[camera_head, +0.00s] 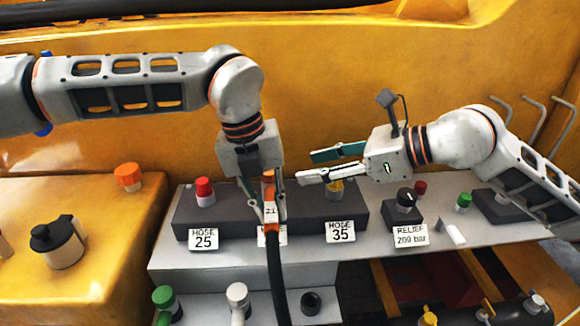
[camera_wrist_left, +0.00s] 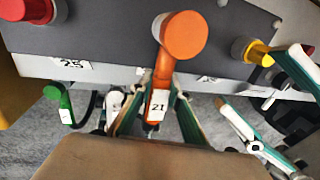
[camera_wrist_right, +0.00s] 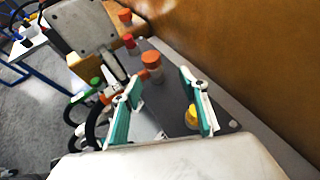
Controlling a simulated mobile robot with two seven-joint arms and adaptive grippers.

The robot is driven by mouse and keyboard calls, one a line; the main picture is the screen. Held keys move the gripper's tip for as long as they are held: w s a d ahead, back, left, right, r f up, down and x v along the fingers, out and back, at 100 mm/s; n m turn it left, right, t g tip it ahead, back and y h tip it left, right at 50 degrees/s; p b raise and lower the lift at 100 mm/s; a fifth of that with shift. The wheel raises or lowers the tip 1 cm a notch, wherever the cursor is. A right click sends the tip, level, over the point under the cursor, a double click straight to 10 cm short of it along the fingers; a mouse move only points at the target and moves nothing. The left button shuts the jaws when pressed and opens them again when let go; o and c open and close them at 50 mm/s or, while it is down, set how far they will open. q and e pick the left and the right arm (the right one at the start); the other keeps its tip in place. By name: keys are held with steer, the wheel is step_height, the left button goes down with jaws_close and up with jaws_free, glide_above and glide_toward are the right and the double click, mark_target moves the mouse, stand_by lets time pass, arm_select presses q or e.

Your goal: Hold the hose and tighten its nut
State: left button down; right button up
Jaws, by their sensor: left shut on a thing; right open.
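The hose's orange elbow end (camera_wrist_left: 158,90), tagged 21, has a round orange top (camera_wrist_left: 183,36) at the middle of the dark port block (camera_head: 305,214). Its black hose (camera_head: 278,280) hangs over the panel's front edge. My left gripper (camera_head: 268,190) is shut on the orange end, with a finger on either side in the left wrist view. My right gripper (camera_head: 309,167) is open and empty, to the right of the orange end and above the block. In the right wrist view the orange top (camera_wrist_right: 152,62) shows beyond and between its fingers. The seating under the orange top is hidden.
A red-capped port (camera_head: 204,190) and a yellow-capped port (camera_head: 335,187) flank the orange end. Labels read HOSE 25 (camera_head: 204,239) and HOSE 35 (camera_head: 340,231); the middle label is mostly covered. A relief knob (camera_head: 406,199) stands to the right. Capped fittings (camera_head: 238,296) line the front.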

mark_target(270, 174)
step_height(270, 174, up, 6)
steer(key=w+r+n+g+h, duration=0.1)
steer(key=w+n+g+h, duration=0.1)
steer(key=n+g, duration=0.25)
steer(key=shift+m+g, duration=0.25)
steer(key=x, duration=1.2)
steer(key=shift+w+f, duration=0.1)
steer(key=c, duration=1.1)
